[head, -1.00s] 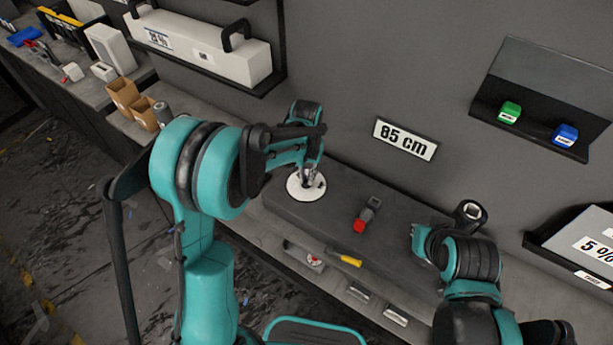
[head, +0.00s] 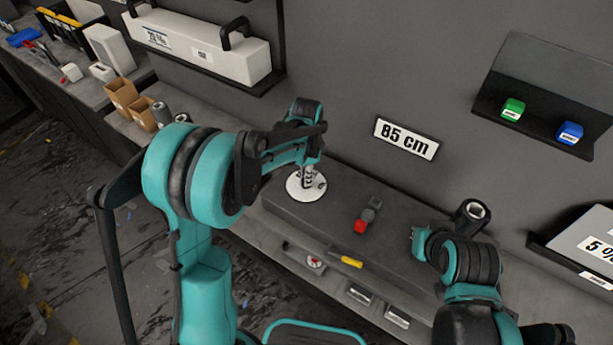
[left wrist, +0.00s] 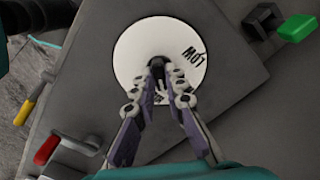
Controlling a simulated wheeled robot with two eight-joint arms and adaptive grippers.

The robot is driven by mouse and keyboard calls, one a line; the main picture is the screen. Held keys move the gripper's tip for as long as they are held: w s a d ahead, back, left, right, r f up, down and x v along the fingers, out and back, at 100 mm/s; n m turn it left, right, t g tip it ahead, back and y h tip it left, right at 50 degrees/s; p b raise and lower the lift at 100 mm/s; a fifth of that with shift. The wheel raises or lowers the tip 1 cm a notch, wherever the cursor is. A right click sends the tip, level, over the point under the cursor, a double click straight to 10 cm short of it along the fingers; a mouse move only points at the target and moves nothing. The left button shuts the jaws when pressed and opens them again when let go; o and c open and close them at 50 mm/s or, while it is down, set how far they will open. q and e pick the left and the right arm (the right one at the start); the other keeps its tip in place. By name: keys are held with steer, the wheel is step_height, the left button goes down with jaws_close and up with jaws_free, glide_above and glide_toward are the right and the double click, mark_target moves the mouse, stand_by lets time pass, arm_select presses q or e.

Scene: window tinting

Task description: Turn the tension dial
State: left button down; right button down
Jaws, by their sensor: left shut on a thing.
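The tension dial (head: 293,190) is a white round disc on a dark grey block. In the left wrist view the dial (left wrist: 135,50) has a dark knob (left wrist: 156,62) at its centre and the word "LOW" printed to the right of it. Another mark lies between the fingers and is partly covered. My left gripper (left wrist: 157,80) is shut on the knob, its fingertips over the disc's middle. In the head view my left gripper (head: 308,176) reaches down onto the dial. My right arm shows at the lower right, but its gripper jaws do not show.
A red-tipped lever (head: 361,227) and a yellow handle (head: 351,262) are near the dial. A green lever (left wrist: 298,28) shows in the left wrist view. An "85 cm" sign (head: 406,138) hangs on the wall. A dark roll (head: 471,213) stands by my right arm.

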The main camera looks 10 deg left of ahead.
arm_select(q)
steer(key=shift+m, duration=2.2)
steer(key=c, duration=1.6)
jaws_free()
steer(key=shift+o, duration=0.2)
step_height(320, 180, up, 12)
